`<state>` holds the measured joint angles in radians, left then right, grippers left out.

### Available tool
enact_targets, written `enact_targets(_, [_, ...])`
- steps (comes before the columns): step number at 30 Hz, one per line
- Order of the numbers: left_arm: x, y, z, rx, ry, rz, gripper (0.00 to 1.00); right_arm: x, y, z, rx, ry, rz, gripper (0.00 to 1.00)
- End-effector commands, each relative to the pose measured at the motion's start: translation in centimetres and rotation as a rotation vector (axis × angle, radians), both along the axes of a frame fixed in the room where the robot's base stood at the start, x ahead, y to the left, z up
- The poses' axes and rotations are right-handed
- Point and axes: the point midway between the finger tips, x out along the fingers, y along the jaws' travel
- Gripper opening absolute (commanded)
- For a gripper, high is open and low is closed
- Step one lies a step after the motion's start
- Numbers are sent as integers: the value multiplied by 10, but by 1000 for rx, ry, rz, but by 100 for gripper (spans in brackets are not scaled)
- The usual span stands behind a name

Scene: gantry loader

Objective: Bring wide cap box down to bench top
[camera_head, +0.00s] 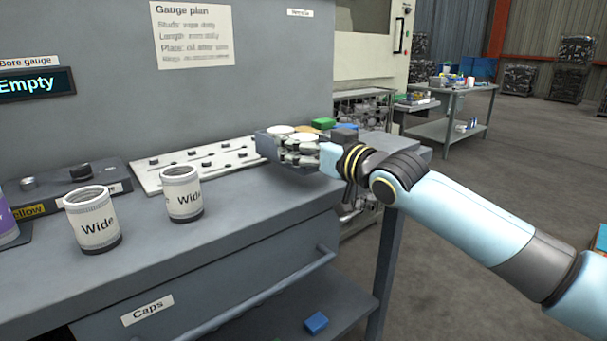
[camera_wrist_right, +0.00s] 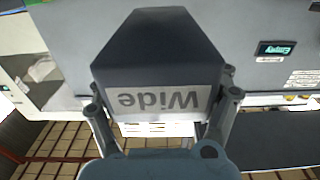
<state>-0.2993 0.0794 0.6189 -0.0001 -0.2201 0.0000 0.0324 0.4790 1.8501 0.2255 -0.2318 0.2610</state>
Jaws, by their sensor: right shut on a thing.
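My right gripper (camera_head: 298,150) is shut on a dark grey box, the wide cap box (camera_head: 266,146), over the right end of the bench top (camera_head: 255,195). In the right wrist view the box (camera_wrist_right: 158,50) sits between the fingers of my right gripper (camera_wrist_right: 160,110), its "Wide" label upside down in the picture. In the head view the gripper hides part of the box. I cannot tell whether the box touches the bench. My left gripper is not in view.
Two cups labelled "Wide" (camera_head: 92,220) (camera_head: 182,194) stand on the bench. A drawer labelled "Caps" (camera_head: 148,310) is below. The bench front right of the cups is clear.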

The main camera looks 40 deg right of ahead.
Motion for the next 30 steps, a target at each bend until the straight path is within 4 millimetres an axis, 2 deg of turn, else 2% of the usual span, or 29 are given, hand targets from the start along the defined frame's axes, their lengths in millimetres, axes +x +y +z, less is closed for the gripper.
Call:
enact_targets(8, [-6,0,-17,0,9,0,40,0,0,-37,1,0,0,35])
enact_targets(17, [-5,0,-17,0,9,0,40,0,0,-38,-1,-2,0,35])
enact_targets(18, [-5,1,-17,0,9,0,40,0,0,-40,0,0,-1,78])
enact_targets(23, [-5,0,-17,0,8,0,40,0,0,-39,-1,0,0,99])
enact_targets(30, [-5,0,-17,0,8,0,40,0,0,-39,-1,0,0,100])
